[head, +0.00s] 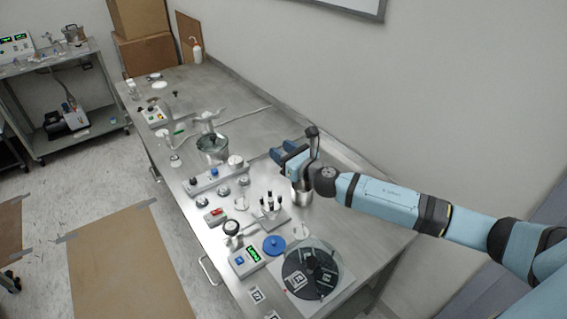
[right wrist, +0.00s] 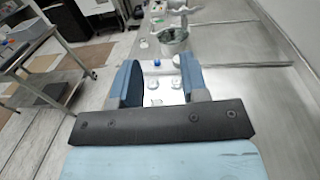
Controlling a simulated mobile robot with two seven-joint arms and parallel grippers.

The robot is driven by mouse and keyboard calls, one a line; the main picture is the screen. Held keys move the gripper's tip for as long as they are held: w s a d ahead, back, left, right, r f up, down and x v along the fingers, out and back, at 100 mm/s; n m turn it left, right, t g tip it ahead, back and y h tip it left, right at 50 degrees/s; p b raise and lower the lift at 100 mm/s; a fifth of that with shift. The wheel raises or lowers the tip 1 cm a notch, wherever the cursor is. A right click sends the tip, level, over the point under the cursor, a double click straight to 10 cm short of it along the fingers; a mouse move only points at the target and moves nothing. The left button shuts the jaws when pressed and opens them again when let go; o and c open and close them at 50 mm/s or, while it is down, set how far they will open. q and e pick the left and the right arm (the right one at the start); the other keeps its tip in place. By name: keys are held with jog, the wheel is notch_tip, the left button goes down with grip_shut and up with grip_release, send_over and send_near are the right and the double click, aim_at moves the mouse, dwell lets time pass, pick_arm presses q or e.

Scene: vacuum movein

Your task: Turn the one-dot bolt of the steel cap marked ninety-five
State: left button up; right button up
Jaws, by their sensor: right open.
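My right gripper (head: 281,153) is over the table in the head view, with its fingers apart and nothing between them. It also shows in the right wrist view (right wrist: 160,82), with a blue finger on each side. A steel cylinder (head: 301,188) stands on the table just below the gripper in the head view, partly hidden by it. Several small round metal pieces, one of them near the middle (head: 224,192), stand left of the gripper. I cannot read a ninety-five mark or make out bolt dots, so I cannot tell which is the steel cap. My left gripper is not in view.
A dark disc (head: 295,279) lies at the table's near end, beside a blue disc (head: 274,245) and a box with a green display (head: 246,261). A metal pot (head: 213,150) stands farther back. The steel table (head: 262,115) is clear near the wall.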

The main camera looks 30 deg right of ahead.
jog(key=w+d+f+n+g+y+b, duration=0.25)
jog(key=f+n+y+b, duration=0.3)
jog(key=b, duration=0.75)
jog(key=n+g+y+b, duration=0.3)
jog(key=n+g+b, duration=0.55)
jog(key=b, duration=1.65)
send_near(280, 196)
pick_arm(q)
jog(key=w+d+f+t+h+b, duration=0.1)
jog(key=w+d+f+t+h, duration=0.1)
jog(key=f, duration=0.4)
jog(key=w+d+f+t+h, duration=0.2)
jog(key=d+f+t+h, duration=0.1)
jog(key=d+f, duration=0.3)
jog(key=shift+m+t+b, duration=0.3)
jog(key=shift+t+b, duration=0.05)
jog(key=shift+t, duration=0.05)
pick_arm(e)
jog(key=w+a+g, duration=0.1)
jog(key=a, duration=0.1)
jog(key=w+a+f+m, duration=0.1)
jog(key=a, duration=0.1)
jog(key=w+a+f+m+g, duration=0.1)
jog(key=a, duration=0.2)
jog(key=shift+w+a+f+g, duration=0.1)
jog(key=shift+w+f+g, duration=0.15)
jog(key=shift+w+g, duration=0.1)
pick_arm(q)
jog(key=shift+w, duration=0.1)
